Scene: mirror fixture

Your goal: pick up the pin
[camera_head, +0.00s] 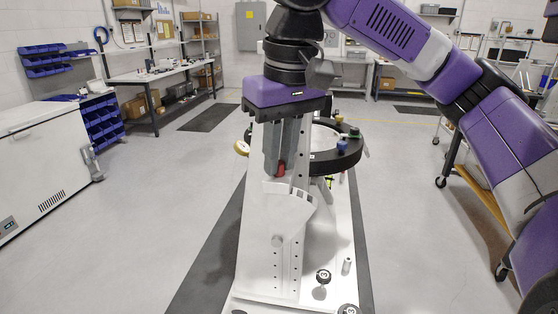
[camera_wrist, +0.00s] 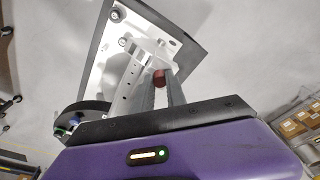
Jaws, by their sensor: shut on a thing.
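My gripper (camera_head: 275,163) points down at the upper part of the white mirror fixture (camera_head: 258,235), in front of its upright plate. Its fingers are shut on the pin (camera_head: 281,169), of which a dark red end shows at the fingertips. In the wrist view, the fingers of my gripper (camera_wrist: 160,88) converge on the red pin (camera_wrist: 159,77), with the fixture (camera_wrist: 124,72) just behind it. The rest of the pin is hidden by the fingers, and I cannot tell whether it still touches the fixture.
A black ring (camera_head: 348,158) with coloured knobs stands behind the fixture. Black numbered knobs (camera_head: 323,277) and a small metal post (camera_head: 346,265) stand on its base. A white chest freezer (camera_head: 40,160) is at the left, a workbench (camera_head: 160,73) behind. Open floor lies on the left.

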